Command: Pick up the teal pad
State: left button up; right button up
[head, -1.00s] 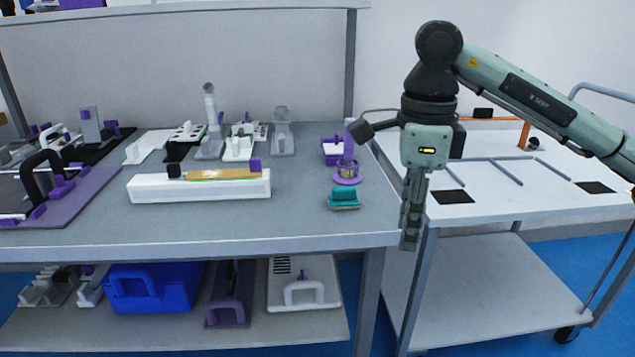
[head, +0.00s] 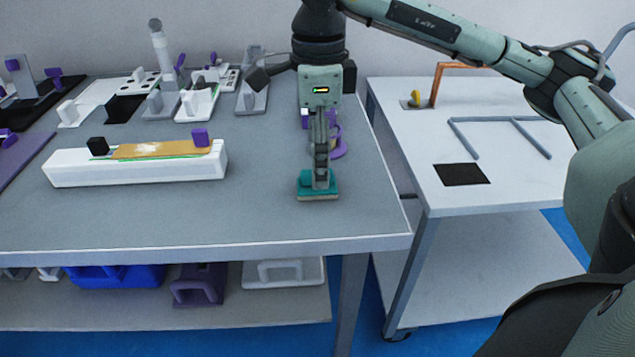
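The teal pad (head: 304,181) lies on the grey workbench (head: 270,215) near its right front part, on a thin tan base. My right gripper (head: 320,182) points straight down at the pad, and its fingers overlap the pad's middle in the head view. The fingers are seen edge-on, so I cannot tell whether they are open or shut, or whether they touch the pad. The pad looks flat on the bench. My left gripper is not in view.
A purple round stand (head: 339,146) is just behind my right gripper. A white block with a tan strip (head: 135,170) lies to the left. White and grey fixtures line the back. A white cart (head: 520,190) stands to the right. The bench front is clear.

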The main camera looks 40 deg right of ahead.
notch_tip(320, 180, down, 3)
jog(key=shift+w+r, duration=0.15)
jog(key=shift+f, duration=0.45)
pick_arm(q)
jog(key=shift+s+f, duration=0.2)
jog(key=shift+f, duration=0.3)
pick_arm(e)
jog(key=shift+c, duration=1.2)
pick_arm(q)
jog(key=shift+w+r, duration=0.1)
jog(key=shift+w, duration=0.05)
pick_arm(e)
jog(key=c, duration=1)
